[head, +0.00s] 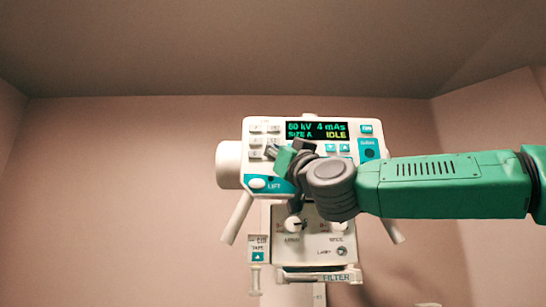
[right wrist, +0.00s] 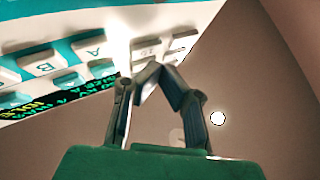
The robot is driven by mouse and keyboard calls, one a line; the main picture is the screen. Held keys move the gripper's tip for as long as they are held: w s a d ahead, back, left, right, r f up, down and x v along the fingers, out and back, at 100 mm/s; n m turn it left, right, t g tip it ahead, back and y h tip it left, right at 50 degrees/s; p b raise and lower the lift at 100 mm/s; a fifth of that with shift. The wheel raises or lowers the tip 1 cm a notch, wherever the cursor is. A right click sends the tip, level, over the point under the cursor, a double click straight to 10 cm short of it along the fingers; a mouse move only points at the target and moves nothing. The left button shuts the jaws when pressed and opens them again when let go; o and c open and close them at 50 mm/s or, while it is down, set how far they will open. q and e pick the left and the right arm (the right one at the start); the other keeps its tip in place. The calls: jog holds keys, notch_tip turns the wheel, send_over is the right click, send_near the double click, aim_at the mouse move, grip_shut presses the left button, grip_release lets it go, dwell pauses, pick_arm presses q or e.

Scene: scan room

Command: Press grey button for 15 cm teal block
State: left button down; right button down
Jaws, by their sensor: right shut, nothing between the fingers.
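The white control panel (head: 290,128) hangs at the centre of the head view. Its display reads 60 kV, 4 mAs, SIZE A and IDLE. Small pale grey buttons (head: 256,141) stand in columns left of the display; their labels are too small to read there. In the right wrist view, pale buttons (right wrist: 91,48) stand on teal and white strips, two marked A and B. My right gripper (head: 272,151) is shut and empty, close in front of the lower left buttons. Its fingertips (right wrist: 152,70) meet beside a pale button (right wrist: 146,50); contact cannot be told. No teal block shows.
My right arm crosses the panel's right side and hides part of it. Handles (head: 237,218) slope down on both sides. Below are a lower box with knobs (head: 295,224) and a FILTER slot (head: 335,276). The space left of the panel is clear.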

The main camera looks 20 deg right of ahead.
jog(key=shift+w+d, duration=0.1)
jog(key=shift+w, duration=0.05)
dwell(0.4)
jog(key=shift+w, duration=0.2)
jog(key=shift+w+d+r, duration=0.1)
jog(key=shift+w, duration=0.25)
dwell(0.8)
jog(key=shift+s, duration=0.5)
jog(key=shift+s+a, duration=0.25)
jog(key=shift+s, duration=0.1)
